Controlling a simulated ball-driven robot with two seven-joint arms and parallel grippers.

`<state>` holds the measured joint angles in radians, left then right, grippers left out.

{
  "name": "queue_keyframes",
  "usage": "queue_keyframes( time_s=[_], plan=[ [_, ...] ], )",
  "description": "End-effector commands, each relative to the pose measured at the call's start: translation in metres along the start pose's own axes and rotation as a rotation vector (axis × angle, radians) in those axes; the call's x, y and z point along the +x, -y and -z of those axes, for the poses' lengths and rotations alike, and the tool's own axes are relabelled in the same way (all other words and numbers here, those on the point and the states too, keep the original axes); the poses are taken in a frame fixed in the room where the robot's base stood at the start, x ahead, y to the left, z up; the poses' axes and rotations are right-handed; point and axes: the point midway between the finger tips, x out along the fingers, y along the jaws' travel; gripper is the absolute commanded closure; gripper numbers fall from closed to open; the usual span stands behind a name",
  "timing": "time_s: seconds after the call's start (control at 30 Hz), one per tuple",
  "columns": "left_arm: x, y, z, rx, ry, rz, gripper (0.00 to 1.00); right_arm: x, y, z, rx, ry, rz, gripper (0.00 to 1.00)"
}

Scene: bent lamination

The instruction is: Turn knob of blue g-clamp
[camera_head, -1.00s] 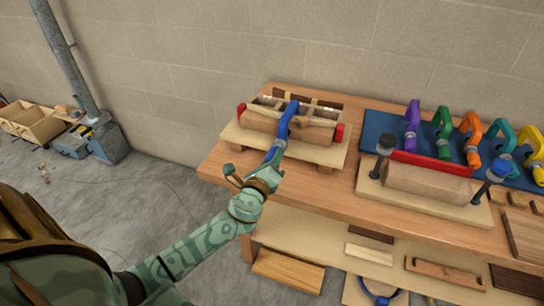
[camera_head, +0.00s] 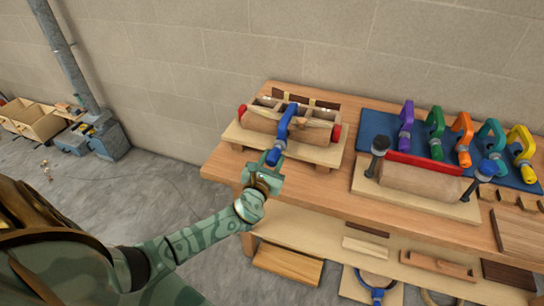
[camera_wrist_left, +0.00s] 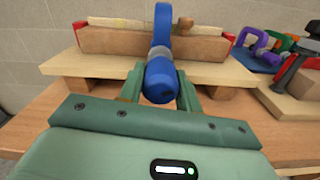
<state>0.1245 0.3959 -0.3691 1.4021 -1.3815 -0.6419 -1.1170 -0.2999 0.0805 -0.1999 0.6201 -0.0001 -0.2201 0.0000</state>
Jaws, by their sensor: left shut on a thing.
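The blue g-clamp (camera_head: 285,121) sits over the front of the wooden lamination form (camera_head: 258,122) on the left of the bench. Its blue knob (camera_head: 273,157) hangs toward me at the lower end and also shows in the left wrist view (camera_wrist_left: 160,80). My left gripper (camera_head: 275,163) is at the knob, with a green finger on each side of it in the left wrist view (camera_wrist_left: 160,92). It is shut on the knob. The finger contact is partly hidden by the knob and gripper body. My right gripper is not in view.
Purple, green, orange, teal and yellow clamps stand on a blue board (camera_head: 378,125) at the right. A second form with a wooden roll (camera_head: 420,182) and dark clamps lies in front of them. A lower shelf (camera_head: 320,238) holds wood pieces. A block wall is behind.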

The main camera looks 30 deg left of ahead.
Motion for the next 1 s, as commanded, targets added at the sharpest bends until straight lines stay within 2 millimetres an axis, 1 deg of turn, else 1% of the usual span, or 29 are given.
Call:
queue_keyframes(
  time_s=[0.03,1.0],
  plan=[
    [-0.002,0.001,0.001,0.044,-0.008,0.004,0.89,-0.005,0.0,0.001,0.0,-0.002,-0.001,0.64],
    [-0.002,-0.001,0.001,0.965,-0.008,0.006,0.89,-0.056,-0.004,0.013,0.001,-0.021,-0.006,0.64]
  ],
)
